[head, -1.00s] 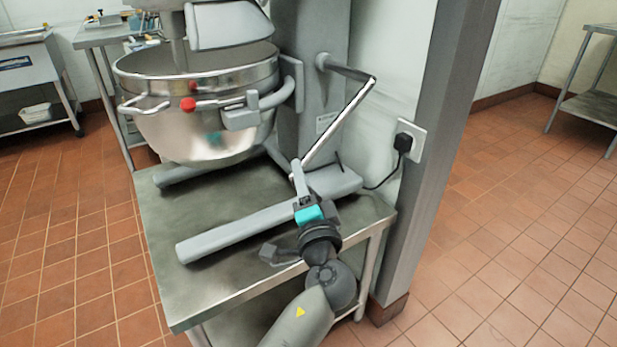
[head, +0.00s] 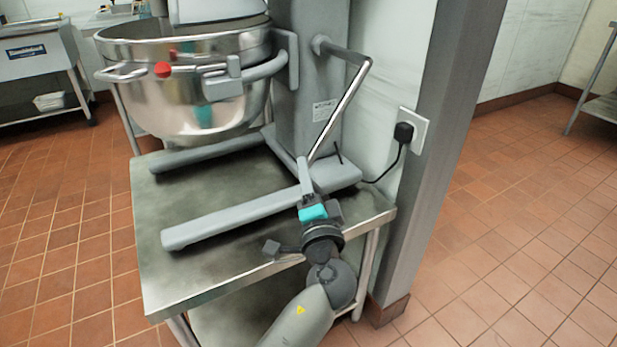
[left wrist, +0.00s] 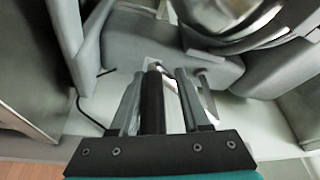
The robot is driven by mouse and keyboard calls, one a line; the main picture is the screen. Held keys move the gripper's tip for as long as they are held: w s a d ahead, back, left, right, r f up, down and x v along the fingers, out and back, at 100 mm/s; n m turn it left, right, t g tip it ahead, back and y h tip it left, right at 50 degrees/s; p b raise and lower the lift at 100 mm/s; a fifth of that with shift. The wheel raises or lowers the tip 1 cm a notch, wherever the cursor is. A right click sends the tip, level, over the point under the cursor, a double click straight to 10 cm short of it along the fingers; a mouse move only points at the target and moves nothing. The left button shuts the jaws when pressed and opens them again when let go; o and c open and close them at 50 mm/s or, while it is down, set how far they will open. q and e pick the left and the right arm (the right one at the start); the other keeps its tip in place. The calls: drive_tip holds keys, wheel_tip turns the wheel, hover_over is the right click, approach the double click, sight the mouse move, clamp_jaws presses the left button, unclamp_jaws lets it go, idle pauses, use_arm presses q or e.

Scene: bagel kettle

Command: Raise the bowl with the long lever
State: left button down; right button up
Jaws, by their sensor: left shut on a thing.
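The steel bowl (head: 190,105) hangs in its grey holder at the left of the mixer, clear above the table and the mixer's feet. The long lever (head: 340,110) runs from the mixer column out to a bend and slants down towards my left gripper (head: 306,180). In the left wrist view, the lever's black handle (left wrist: 153,100) lies between the two fingers of my left gripper (left wrist: 160,95), which is shut on it. The fingertips are small and partly hidden in the head view. My right gripper is out of view.
The mixer column (head: 300,90) and its long feet (head: 225,215) stand on a steel table (head: 185,280). A post (head: 425,150) and a plugged-in cord (head: 403,132) are right of the lever. Tiled floor lies open at both sides.

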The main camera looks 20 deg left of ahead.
use_arm(q)
drive_tip(key=shift+w+d+r+t+h, duration=0.25)
drive_tip(key=shift+d+t+h, duration=0.05)
drive_tip(key=shift+d, duration=0.15)
drive_tip(key=c, duration=0.8)
unclamp_jaws()
drive_tip(key=shift+o, duration=0.6)
drive_tip(key=shift+w, duration=0.1)
drive_tip(key=shift+f, duration=0.1)
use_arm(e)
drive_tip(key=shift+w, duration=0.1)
use_arm(q)
drive_tip(key=shift+f, duration=0.15)
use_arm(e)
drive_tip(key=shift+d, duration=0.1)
